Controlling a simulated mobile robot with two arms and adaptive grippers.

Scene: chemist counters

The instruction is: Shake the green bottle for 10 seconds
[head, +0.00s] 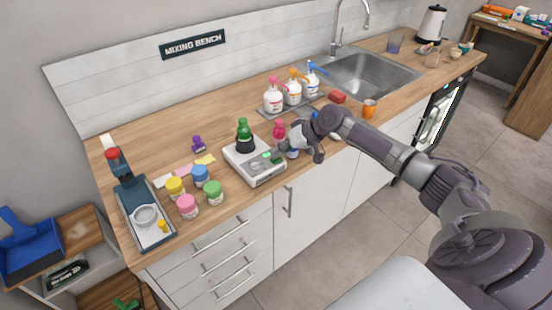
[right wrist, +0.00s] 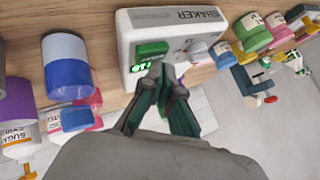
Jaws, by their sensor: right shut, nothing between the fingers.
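The green bottle (head: 244,134) stands upright on the left part of the white shaker (head: 262,177) on the wooden counter. The shaker also shows in the right wrist view (right wrist: 205,20), with its SHAKER label, a green block-like part (right wrist: 152,50) and a lit green display (right wrist: 142,67). My right gripper (head: 281,154) is at the shaker's right front side, apart from the bottle. In the right wrist view its fingers (right wrist: 164,76) are shut and empty, close to the display and green part. I cannot tell whether they touch. My left gripper is not in view.
Several coloured jars (head: 200,176) stand left of the shaker. A pink bottle (head: 279,129) is behind my gripper. Pump bottles (head: 293,93) stand on a tray behind, with a sink (head: 372,78) farther right. An orange cup (head: 369,108) is near the front edge.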

